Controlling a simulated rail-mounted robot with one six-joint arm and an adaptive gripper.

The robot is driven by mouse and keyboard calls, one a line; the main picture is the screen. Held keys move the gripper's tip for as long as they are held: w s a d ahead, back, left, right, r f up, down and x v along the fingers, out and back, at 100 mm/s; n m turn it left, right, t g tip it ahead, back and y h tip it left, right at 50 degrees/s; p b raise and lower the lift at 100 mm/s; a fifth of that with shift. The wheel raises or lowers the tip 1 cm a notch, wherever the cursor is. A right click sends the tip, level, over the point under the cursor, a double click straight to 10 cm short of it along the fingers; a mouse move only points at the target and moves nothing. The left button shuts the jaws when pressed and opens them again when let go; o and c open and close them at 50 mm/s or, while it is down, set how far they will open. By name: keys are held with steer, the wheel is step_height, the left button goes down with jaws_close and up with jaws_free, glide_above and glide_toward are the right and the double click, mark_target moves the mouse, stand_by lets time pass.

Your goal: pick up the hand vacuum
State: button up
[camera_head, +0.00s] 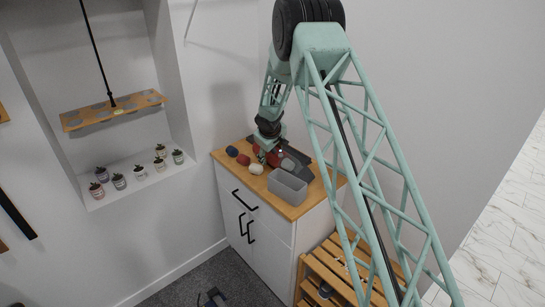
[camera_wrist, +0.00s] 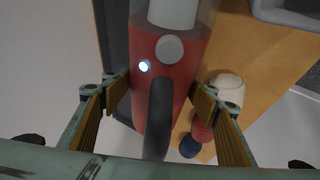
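The hand vacuum (camera_head: 273,158) lies on the wooden top of a white cabinet, partly hidden by my arm in the head view. In the wrist view its red body (camera_wrist: 170,75) fills the middle, with a white cylinder at the top and a black handle (camera_wrist: 158,118) running toward me. My gripper (camera_wrist: 161,84) is open, its fingers on the left and right of the red body. The handle lies between the fingers with gaps on both sides. I cannot tell whether the fingertips touch the body.
A grey open bin (camera_head: 288,187) stands close in front of the vacuum. Walls stand behind the cabinet (camera_head: 258,230). A slatted wooden rack (camera_head: 335,265) is at its right.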

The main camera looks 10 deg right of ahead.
steer(key=shift+r, duration=0.1)
steer(key=c, duration=1.1)
steer(key=shift+r+p, duration=1.2)
steer(key=shift+r, duration=3.8)
steer(key=shift+s, duration=0.1)
steer(key=shift+m+h, duration=0.6)
steer(key=shift+m, duration=0.3)
steer(key=shift+s+a+r+b, duration=0.15)
steer(key=shift+s+b, duration=0.1)
steer(key=shift+s, duration=0.5)
steer(key=shift+s+a+f+b, duration=0.15)
steer(key=shift+s+b, duration=0.1)
steer(key=shift+s, duration=0.5)
steer(key=shift+s+a+r+b, duration=0.15)
steer(key=shift+s+b, duration=0.1)
steer(key=shift+s, duration=0.5)
steer(key=s+r+m+g+h+b, duration=0.1)
steer(key=s+r+m+g+b, duration=0.1)
steer(key=s, duration=0.9)
steer(key=s+r+m+g+h+b, duration=0.2)
steer(key=s+m, duration=0.5)
steer(key=s, duration=0.5)
steer(key=shift+d+r+m+b, duration=0.35)
steer(key=shift+r+b, duration=0.35)
steer(key=shift+b, duration=0.45)
